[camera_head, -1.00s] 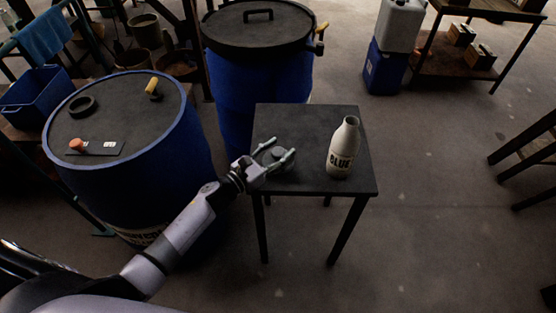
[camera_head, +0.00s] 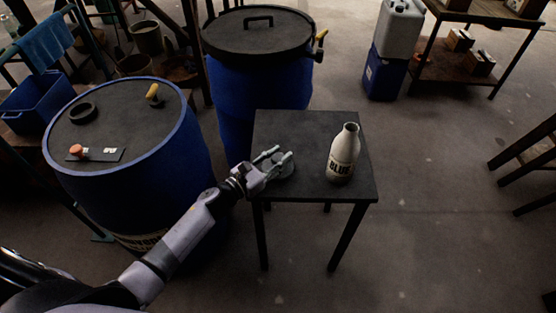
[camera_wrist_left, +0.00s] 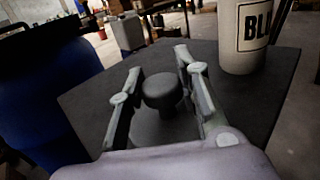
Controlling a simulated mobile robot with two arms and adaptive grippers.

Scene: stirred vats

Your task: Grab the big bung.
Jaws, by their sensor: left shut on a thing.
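The big bung (camera_wrist_left: 162,90) is a dark grey disc with a round knob on top. It sits at the left side of the small dark table (camera_head: 315,128), and in the head view my fingers partly hide it. My left gripper (camera_head: 283,153) reaches in from the left, low at the tabletop. In the left wrist view, its two fingers (camera_wrist_left: 156,76) lie on either side of the bung and are shut on it. Whether the bung touches the tabletop is hard to tell. My right gripper is in neither view.
A white bottle marked BLUE (camera_head: 343,155) stands upright to the right on the same table. A lidded blue vat (camera_head: 262,85) stands behind the table.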

